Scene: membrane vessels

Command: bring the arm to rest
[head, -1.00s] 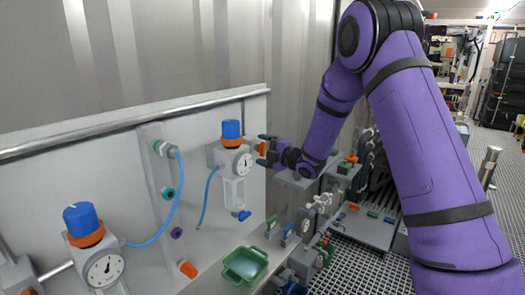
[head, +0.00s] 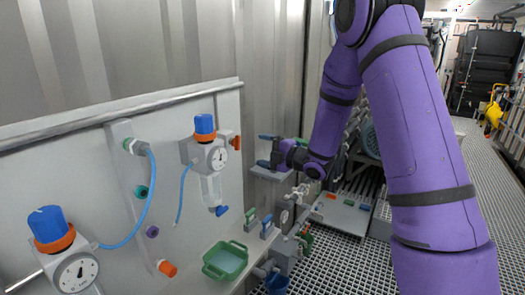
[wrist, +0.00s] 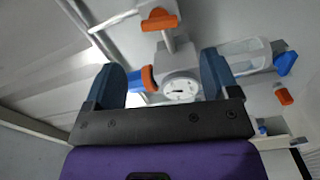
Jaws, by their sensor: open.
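My gripper (head: 268,150) is at the end of my purple arm, to the right of the panel in the head view. Its two dark blue fingers are apart with nothing between them. In the wrist view my gripper (wrist: 168,80) also shows open, its fingers framing a white round gauge (wrist: 181,88) that lies beyond them. The gauge belongs to the regulator with a blue and orange knob (head: 205,128) on the panel. The gripper is apart from it.
The white panel (head: 90,165) carries a second regulator (head: 52,228), coloured ports and a blue hose (head: 148,205). A green tray (head: 226,260) sits on the ledge below. Valves (head: 290,240) stand below my gripper. Grated floor (head: 480,190) lies open at the right.

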